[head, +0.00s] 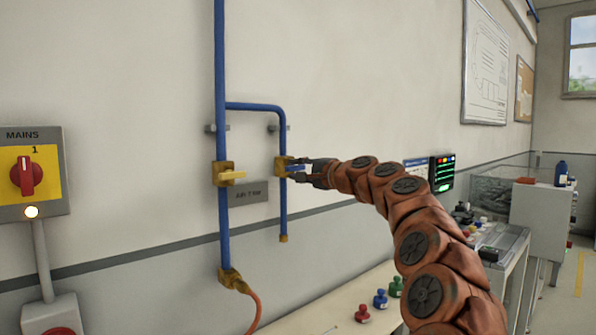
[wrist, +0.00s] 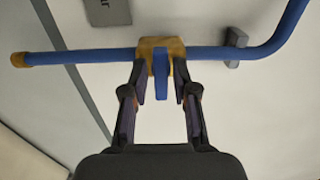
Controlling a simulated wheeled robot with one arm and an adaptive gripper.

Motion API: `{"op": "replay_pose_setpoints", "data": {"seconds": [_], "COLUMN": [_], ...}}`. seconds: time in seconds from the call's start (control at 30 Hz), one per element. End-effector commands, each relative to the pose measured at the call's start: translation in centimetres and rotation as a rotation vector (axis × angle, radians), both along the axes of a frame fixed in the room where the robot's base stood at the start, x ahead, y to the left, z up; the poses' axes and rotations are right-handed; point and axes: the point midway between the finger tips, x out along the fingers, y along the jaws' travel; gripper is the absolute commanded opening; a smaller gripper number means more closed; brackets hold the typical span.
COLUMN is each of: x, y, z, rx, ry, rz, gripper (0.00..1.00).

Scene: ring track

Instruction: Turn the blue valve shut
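The blue valve has a brass body (head: 282,166) on the short right-hand blue pipe, with a small blue handle (wrist: 161,78). In the wrist view the handle stands out from the brass body, at right angles to the pipe in the picture. My gripper (wrist: 160,88) is open, with one finger on each side of the handle. Gaps show between handle and fingers. In the head view my gripper (head: 304,172) reaches the valve from the right and partly hides the handle.
A yellow-handled valve (head: 230,176) sits on the taller blue pipe to the left, above a grey sign (head: 248,193). A MAINS switch (head: 28,175) is at far left. Red, blue and green knobbed items (head: 380,299) stand on the bench below. An orange hose (head: 256,310) hangs at the pipe's foot.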

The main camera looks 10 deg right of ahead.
Motion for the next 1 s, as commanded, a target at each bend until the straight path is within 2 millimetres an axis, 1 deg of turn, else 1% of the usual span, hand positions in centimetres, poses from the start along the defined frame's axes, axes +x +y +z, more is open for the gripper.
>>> {"op": "replay_pose_setpoints", "data": {"seconds": [0.03, 0.1, 0.37, 0.57, 1.0], "x": [0.0, 0.0, 0.0, -0.6, -4.4], "y": [0.0, -0.1, -0.1, -0.5, -2.6], "z": [0.0, 0.0, 0.1, 0.0, 0.2], "rx": [0.0, 0.001, 0.001, 0.003, 0.003], "ry": [0.0, 0.0, 0.0, 0.002, -0.003], "rz": [-0.001, -0.001, -0.002, -0.002, -0.001], "gripper": [0.36, 0.41, 0.41, 0.41, 0.41]}}
